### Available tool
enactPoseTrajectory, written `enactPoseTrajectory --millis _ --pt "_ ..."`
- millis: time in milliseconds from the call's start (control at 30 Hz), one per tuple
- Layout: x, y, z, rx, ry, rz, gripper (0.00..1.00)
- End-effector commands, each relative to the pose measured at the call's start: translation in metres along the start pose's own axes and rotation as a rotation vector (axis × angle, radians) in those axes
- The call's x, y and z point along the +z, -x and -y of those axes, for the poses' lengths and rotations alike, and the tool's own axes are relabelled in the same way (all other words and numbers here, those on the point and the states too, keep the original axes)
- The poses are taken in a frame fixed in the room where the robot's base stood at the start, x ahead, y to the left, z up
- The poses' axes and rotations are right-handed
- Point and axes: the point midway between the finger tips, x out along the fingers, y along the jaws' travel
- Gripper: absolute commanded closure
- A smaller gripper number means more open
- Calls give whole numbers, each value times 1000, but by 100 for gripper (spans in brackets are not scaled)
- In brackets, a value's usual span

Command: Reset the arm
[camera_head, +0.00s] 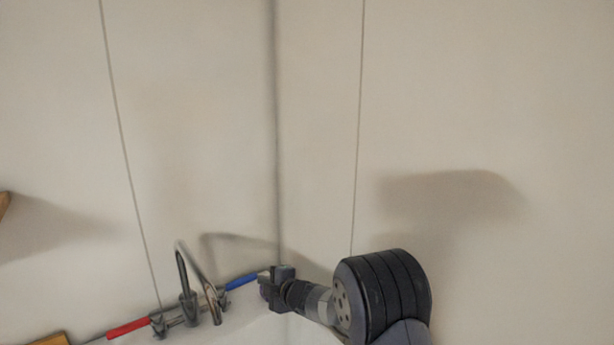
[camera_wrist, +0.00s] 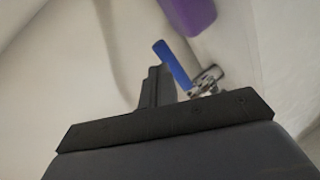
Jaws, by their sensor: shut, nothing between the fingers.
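My gripper (camera_head: 272,285) is at the lower middle of the head view, at the end of my arm, in front of the wall corner and close to the blue tap handle (camera_head: 241,281). In the wrist view my gripper (camera_wrist: 158,78) shows its dark fingers closed together with nothing held between them. The blue handle also shows in the wrist view (camera_wrist: 172,64), just beyond and to the right of the fingers. I cannot tell whether they touch.
A metal faucet (camera_head: 199,285) with a red handle (camera_head: 128,327) stands left of my gripper. A purple object (camera_wrist: 188,12) is at the top of the wrist view. Wooden pieces show at the head view's left edge (camera_head: 4,203) and lower left (camera_head: 52,339). Plain wall panels (camera_head: 210,120) fill the background.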

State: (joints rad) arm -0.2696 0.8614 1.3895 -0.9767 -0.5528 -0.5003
Motion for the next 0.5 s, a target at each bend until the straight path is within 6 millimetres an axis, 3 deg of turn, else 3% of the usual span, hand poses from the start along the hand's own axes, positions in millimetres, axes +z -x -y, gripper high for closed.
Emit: enactPoseTrajectory --millis 233,500 --pt "-1 -39 -1 -1 0 -1 100" --pt "-17 -8 14 -2 -2 0 100"
